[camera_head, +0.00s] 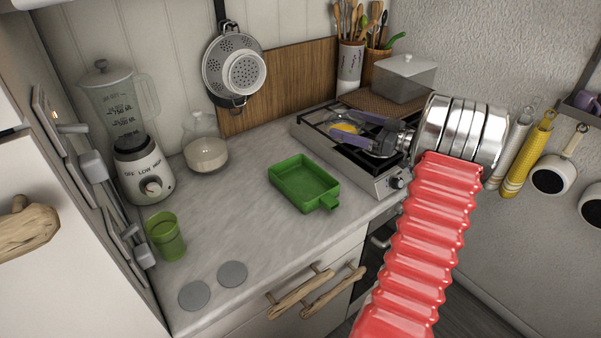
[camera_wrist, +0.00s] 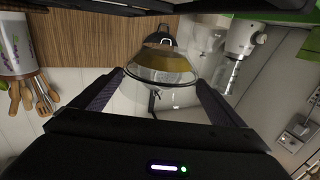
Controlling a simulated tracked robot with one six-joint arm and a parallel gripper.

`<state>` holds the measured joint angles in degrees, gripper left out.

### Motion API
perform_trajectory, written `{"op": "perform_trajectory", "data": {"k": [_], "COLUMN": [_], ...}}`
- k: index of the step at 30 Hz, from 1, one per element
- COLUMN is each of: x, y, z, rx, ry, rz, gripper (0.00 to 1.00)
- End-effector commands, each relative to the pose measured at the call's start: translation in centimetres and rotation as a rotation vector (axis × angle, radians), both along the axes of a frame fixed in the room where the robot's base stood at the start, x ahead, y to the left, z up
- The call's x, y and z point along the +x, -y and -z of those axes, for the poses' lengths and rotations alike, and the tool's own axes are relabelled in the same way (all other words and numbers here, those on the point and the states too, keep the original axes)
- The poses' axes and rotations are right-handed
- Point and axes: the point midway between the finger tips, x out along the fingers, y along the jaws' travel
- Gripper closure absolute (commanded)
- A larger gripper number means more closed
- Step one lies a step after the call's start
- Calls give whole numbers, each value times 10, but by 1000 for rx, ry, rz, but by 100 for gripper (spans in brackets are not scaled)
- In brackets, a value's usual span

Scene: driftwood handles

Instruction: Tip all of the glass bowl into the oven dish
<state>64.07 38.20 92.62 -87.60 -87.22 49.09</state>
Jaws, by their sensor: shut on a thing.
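My gripper (camera_head: 351,127) is over the stove at the right of the counter, and its two fingers are shut on the glass bowl (camera_wrist: 143,84). The bowl is clear, with yellow contents (camera_wrist: 162,62) that also show in the head view (camera_head: 345,128). In the wrist view the bowl sits between the fingertips (camera_wrist: 160,88). The oven dish (camera_head: 304,184) is a green rectangular dish with a handle, standing on the counter to the left of and below my gripper. Its inside looks empty.
The stove (camera_head: 376,181) is right of the dish. A glass jug (camera_head: 206,150), a blender (camera_head: 142,170) and a green cup (camera_head: 167,236) stand to the left.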

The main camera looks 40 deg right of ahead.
Motion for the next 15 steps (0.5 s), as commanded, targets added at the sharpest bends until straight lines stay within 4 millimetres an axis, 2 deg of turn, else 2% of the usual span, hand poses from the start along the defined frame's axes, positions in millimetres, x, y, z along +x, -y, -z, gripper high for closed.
{"op": "perform_trajectory", "data": {"k": [15], "x": [-5], "y": [2], "z": [2], "rx": [-35], "ry": [0], "rz": [22], "gripper": [37]}}
